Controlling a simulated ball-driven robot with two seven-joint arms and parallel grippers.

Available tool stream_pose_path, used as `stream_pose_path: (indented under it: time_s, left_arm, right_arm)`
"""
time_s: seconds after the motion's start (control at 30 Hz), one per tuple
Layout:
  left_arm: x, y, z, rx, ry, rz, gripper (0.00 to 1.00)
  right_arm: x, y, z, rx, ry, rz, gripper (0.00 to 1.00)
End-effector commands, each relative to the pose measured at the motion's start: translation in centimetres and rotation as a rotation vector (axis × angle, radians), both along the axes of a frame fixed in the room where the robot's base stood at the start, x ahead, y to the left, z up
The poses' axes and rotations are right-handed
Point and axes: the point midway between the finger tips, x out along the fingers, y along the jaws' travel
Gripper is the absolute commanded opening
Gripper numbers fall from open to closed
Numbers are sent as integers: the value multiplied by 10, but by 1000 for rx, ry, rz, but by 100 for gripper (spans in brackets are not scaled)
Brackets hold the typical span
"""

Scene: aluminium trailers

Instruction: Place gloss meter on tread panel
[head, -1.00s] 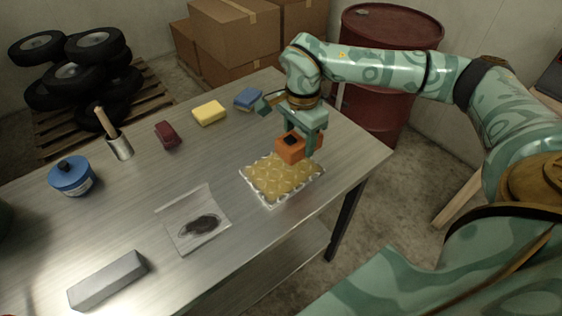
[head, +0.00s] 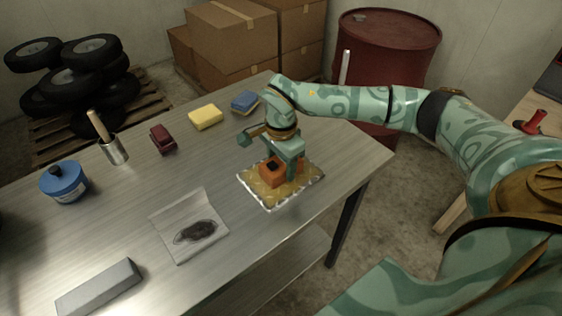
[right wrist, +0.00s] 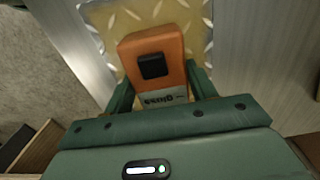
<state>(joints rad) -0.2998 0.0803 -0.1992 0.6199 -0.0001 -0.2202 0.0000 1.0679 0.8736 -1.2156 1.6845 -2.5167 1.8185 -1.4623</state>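The gloss meter (head: 270,172) is an orange block with a black square on top. It is over the middle of the tread panel (head: 268,201), a yellowish plate with raised marks and a pale edge lying on the table. My right gripper (head: 284,170) is shut on the gloss meter. In the right wrist view the gloss meter (right wrist: 152,62) sits between both fingers, with the tread panel (right wrist: 110,35) under it. The meter looks down on the panel or very close above it; its underside is hidden. My left gripper is not in view.
On the metal table (head: 120,215) are a stained cloth or sheet (head: 190,230), a grey bar (head: 98,288), a blue tin (head: 64,183), a metal cup with a handle (head: 112,148), a dark red block (head: 163,140), a yellow sponge (head: 206,117) and a blue sponge (head: 245,101).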

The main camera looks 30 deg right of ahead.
Motion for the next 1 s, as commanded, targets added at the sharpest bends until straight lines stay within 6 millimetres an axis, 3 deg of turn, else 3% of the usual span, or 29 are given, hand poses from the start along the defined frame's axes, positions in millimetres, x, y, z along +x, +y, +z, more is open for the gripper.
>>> stream_pose_path:
  time_s: [0.07,0.43,0.8,1.0]
  left_arm:
    - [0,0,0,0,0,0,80]
    - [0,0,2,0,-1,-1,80]
    - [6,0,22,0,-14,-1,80]
    - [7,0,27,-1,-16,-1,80]
  right_arm:
    - [0,0,0,0,1,0,76]
    - [0,0,9,0,-1,-1,76]
    - [0,0,91,0,-4,-1,76]
    - [0,0,118,0,0,0,76]
